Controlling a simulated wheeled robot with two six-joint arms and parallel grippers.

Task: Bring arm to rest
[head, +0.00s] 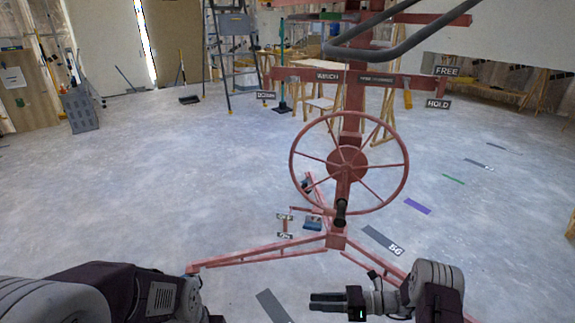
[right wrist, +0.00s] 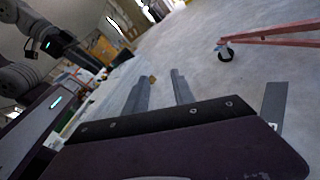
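My right gripper (head: 328,301) is low in the head view, right of centre, with its fingers pointing left. In the right wrist view its two grey fingers (right wrist: 158,92) stand apart with nothing between them. My left arm (head: 105,292) comes in at the bottom left of the head view, and its gripper is out of that picture. Part of the left arm (right wrist: 40,40) shows at the upper left of the right wrist view, too small to tell the fingers. The red panel lift (head: 337,240) stands ahead, with a large handwheel (head: 303,141) and a dark crank knob (head: 341,212). Neither gripper visibly touches it.
The lift's red legs spread over the floor close ahead of my right gripper; a caster (right wrist: 226,54) shows in the right wrist view. Grey cradle bars (head: 400,40) hang at the upper right. A stepladder (head: 232,50) stands behind.

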